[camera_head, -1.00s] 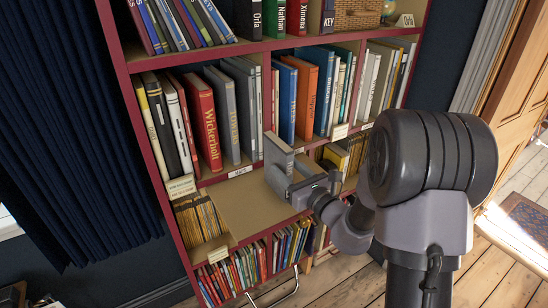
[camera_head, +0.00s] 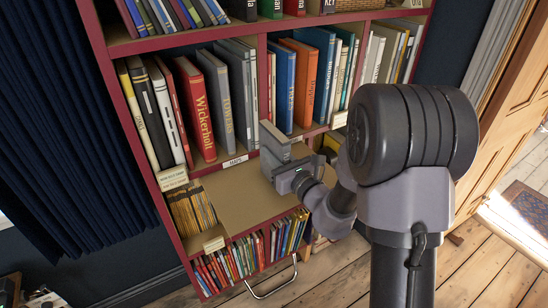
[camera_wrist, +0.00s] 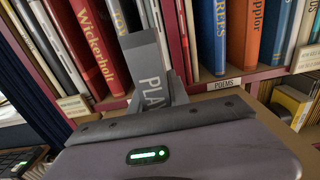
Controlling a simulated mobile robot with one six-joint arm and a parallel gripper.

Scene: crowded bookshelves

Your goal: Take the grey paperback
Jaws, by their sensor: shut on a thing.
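The grey paperback (camera_head: 275,142) is in my gripper (camera_head: 285,168), over the pale pulled-out board in front of the shelf. In the wrist view the paperback (camera_wrist: 146,62) rises tilted from between the fingers, with the letters "PLA" on its grey face. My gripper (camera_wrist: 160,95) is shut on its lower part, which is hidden. The book looks clear of the standing row behind it.
The pale board (camera_head: 245,200) juts out below the row. A red "Wickerholt" book (camera_head: 197,112) and grey books (camera_head: 222,105) stand at left, blue (camera_head: 283,95) and orange (camera_head: 305,90) ones at right. Magazines (camera_head: 190,210) fill a lower bay.

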